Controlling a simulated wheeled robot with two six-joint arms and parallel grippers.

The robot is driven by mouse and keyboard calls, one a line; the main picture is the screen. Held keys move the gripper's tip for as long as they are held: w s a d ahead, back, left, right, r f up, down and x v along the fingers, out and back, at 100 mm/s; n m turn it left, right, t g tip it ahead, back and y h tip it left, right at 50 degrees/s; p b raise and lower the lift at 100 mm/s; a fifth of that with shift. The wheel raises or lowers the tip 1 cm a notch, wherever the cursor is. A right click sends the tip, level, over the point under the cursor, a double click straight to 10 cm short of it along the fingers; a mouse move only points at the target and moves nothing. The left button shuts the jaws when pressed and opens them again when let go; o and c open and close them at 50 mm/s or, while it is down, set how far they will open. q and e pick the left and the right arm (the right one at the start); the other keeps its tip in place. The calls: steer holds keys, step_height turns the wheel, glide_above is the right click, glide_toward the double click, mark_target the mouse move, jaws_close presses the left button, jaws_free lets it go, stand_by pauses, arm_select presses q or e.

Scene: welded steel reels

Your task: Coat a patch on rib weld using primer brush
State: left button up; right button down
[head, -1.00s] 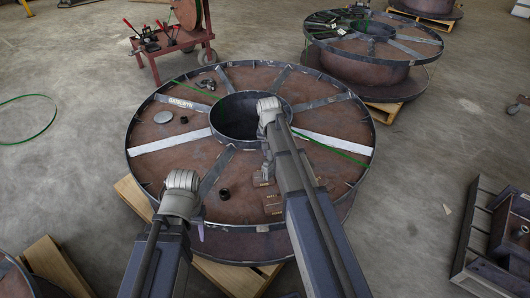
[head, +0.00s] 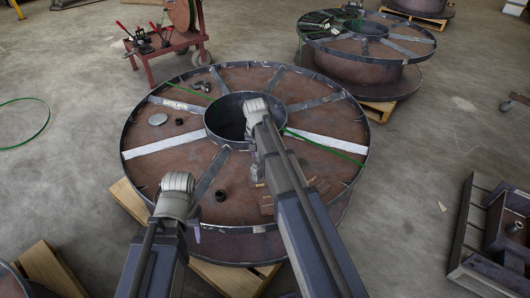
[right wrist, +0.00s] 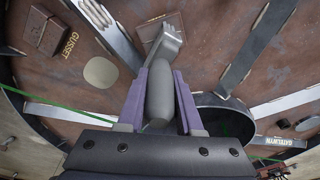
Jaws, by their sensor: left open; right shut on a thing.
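The large brown steel reel (head: 300,150) lies flat, with pale radial ribs such as this one (head: 170,144) across its top. My right arm reaches over the reel's hub, and its gripper is hidden in the head view. In the right wrist view my right gripper (right wrist: 160,82) is shut on a grey handle, apparently the primer brush (right wrist: 161,98). Its flat grey head (right wrist: 164,42) points at the reel face; I cannot tell if it touches. My left gripper (head: 196,234) shows only a purple fingertip by the reel's near rim, its jaws open.
A red cart (head: 165,45) and a second reel (head: 360,65) stand behind. Concrete floor lies around.

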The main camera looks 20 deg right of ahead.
steer(key=shift+a, duration=0.25)
steer(key=shift+w+a, duration=0.15)
steer(key=shift+a, duration=0.8)
steer(key=shift+w+a, duration=0.15)
steer(key=shift+a, duration=0.75)
step_height(320, 180, up, 6)
steer(key=p, duration=0.6)
step_height(320, 180, up, 3)
steer(key=p, duration=0.3)
